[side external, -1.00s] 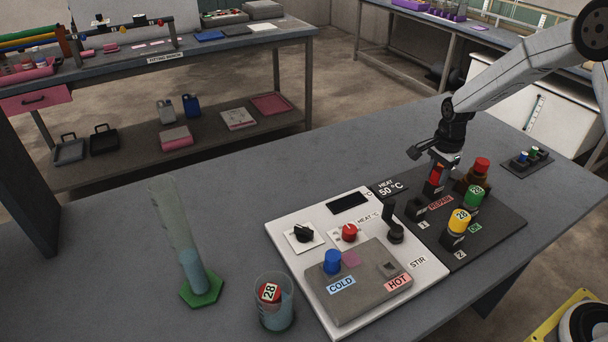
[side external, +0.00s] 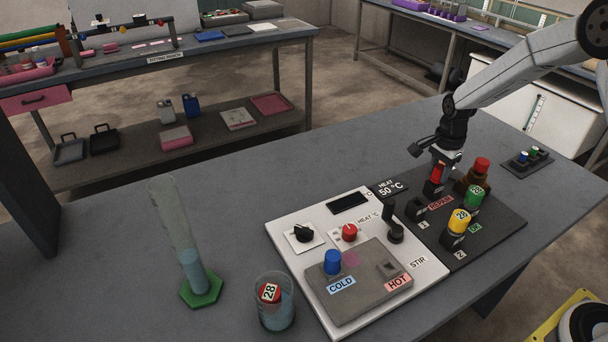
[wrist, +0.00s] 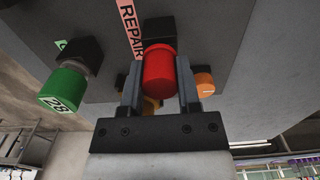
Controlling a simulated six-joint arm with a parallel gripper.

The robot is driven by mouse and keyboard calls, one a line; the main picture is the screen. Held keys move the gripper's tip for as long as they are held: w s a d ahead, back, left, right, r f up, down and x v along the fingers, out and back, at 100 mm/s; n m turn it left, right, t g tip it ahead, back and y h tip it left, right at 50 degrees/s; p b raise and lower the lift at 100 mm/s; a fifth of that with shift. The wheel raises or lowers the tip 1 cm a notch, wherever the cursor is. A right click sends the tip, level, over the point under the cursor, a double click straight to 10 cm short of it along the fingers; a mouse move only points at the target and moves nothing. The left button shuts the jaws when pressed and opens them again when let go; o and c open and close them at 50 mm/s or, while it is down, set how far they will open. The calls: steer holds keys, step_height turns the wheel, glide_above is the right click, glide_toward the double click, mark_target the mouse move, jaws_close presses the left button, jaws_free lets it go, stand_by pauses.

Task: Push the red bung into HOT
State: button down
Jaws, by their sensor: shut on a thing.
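The red bung (side external: 437,173) is between the fingers of my gripper (wrist: 161,80), which is shut on it. It stands at a black holder (side external: 432,189) beside the REPAIR label on the dark board; I cannot tell whether it is clear of the holder. The wrist view shows the red bung (wrist: 159,70) between both fingers. HOT is a square socket (side external: 388,267) behind the HOT label (side external: 398,282) on the grey block, and it looks empty. A blue bung (side external: 332,262) stands by the COLD label (side external: 341,285).
A black post (side external: 388,211) and knobs stand on the white plate (side external: 290,270). A beaker (side external: 274,308) and a cylinder (side external: 185,250) stand left.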

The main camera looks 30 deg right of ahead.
mark_target(440, 167)
steer(key=shift+r, duration=4.5)
steer(key=s+a+n, duration=0.3)
steer(key=s+a, duration=0.4)
steer(key=a, duration=0.6)
steer(key=s+a+n, duration=0.3)
steer(key=s+a, duration=0.4)
steer(key=a, duration=0.6)
steer(key=shift+a+f, duration=0.3)
steer(key=shift+a, duration=0.05)
steer(key=shift+f, duration=0.1)
steer(key=shift+w+f, duration=0.1)
steer(key=shift+f, duration=3.2)
steer(key=shift+f, duration=0.9)
